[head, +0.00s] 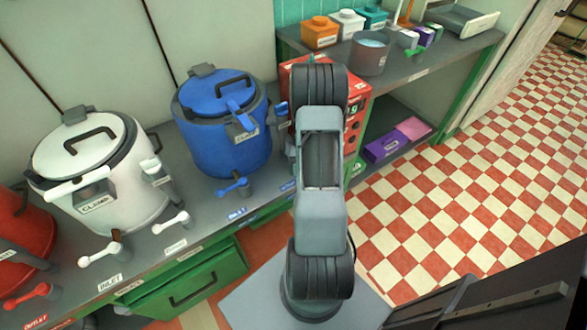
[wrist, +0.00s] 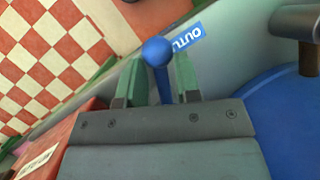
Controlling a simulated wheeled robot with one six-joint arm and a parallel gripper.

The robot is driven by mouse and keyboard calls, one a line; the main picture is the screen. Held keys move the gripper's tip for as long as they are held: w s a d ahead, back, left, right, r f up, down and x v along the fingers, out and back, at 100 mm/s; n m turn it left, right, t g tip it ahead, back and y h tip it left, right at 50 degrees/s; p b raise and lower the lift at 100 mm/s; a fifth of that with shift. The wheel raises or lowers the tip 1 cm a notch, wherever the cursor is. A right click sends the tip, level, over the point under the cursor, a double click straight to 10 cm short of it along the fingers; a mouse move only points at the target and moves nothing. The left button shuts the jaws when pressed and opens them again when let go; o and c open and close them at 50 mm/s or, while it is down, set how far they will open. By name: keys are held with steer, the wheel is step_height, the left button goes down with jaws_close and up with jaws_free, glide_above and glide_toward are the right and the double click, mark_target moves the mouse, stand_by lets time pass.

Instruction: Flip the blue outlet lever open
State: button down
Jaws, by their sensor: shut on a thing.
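The blue outlet lever (wrist: 158,54) shows in the wrist view as a short stem with a round ball knob. My gripper (wrist: 160,75) has its two green fingers on either side of the stem and is shut on it, with the knob standing out past them. A blue label (wrist: 188,36), partly cut off, reads "OUTL" beside the knob. The blue kettle (head: 218,140) stands on the grey bench in the head view, and its side shows in the wrist view (wrist: 287,120). My arm hides the gripper and the outlet lever in the head view.
The blue inlet lever (head: 235,187) stands in front of the kettle. A white kettle (head: 95,185) and a red kettle (head: 22,235) stand to the left. A red box (head: 357,95) is close behind my arm. An open green drawer (head: 190,290) juts out below. Checkered floor (head: 480,140) is clear at right.

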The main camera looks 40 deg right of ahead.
steer(key=shift+s+d+n+g+h, duration=0.15)
steer(key=shift+d+n+g+h, duration=0.2)
steer(key=shift+d+n, duration=0.6)
steer(key=shift+s+d+n+g+h, duration=0.1)
steer(key=shift+d+n+g+h, duration=0.25)
steer(key=shift+n, duration=1.1)
steer(key=c, duration=1.1)
jaws_free()
steer(key=shift+r, duration=0.1)
steer(key=shift+r+p, duration=0.3)
steer(key=s+a+r+p, duration=0.1)
steer(key=s+a+r, duration=0.7)
steer(key=s+r, duration=0.3)
steer(key=shift+s+r+p, duration=0.2)
steer(key=shift+r+p, duration=0.15)
steer(key=shift+r, duration=0.25)
